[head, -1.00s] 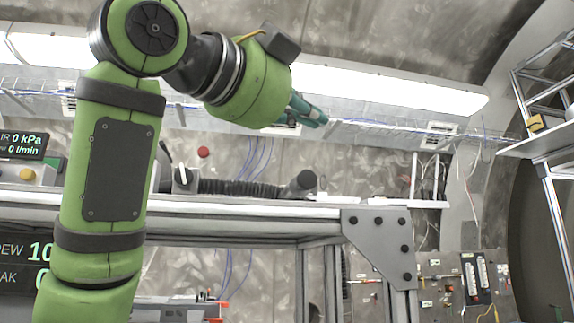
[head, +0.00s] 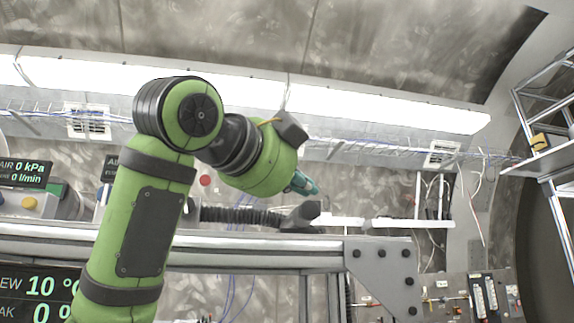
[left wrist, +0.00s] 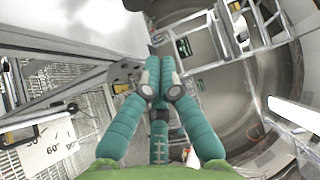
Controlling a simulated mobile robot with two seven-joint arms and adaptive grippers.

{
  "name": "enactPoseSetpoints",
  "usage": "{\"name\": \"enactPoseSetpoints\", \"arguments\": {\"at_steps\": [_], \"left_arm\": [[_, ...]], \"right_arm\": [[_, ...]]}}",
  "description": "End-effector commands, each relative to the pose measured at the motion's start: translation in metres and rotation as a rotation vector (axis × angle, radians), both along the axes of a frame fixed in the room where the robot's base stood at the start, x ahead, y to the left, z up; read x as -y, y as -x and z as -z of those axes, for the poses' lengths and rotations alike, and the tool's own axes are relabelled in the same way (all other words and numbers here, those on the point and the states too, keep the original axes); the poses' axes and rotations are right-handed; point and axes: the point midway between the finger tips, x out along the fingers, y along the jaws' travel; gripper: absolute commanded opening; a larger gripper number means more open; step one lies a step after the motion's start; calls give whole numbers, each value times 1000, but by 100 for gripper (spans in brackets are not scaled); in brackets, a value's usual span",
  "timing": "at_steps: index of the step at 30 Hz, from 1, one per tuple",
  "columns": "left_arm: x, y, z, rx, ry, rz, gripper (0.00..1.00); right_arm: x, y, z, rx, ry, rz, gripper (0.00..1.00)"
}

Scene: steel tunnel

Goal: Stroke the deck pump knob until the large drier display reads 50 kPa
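My left gripper (head: 312,190) hangs at the end of my green arm in the head view, just above the dark block at the hose's end, apart or touching I cannot tell. In the left wrist view its teal fingers (left wrist: 159,72) are drawn together with nothing seen between them. A small display (head: 22,173) reads AIR 0 kPa and 0 l/min. A large display (head: 40,292) at lower left reads 10 °C and 0, partly cut off and covered by my arm. I cannot make out which part is the deck pump knob. My right gripper is not in view.
A metal bench frame (head: 290,250) crosses the view below the gripper. A black corrugated hose (head: 240,216) runs along it to a dark block (head: 303,214). A red knob (head: 205,181) and a yellow button (head: 29,203) stand left. A shelf rack (head: 545,150) is right.

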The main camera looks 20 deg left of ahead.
Motion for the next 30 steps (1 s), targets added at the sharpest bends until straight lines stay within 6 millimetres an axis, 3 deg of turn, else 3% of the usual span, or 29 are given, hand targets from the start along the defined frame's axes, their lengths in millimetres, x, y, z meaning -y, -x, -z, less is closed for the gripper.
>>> {"name": "enactPoseSetpoints", "arguments": {"at_steps": [6,12,30], "left_arm": [[7,-46,-2,-4,0,-1,0],[-10,-66,0,-1,1,-1,0],[-19,-80,1,-2,2,-1,0]], "right_arm": [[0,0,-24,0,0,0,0],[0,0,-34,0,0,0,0],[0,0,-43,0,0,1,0]]}}
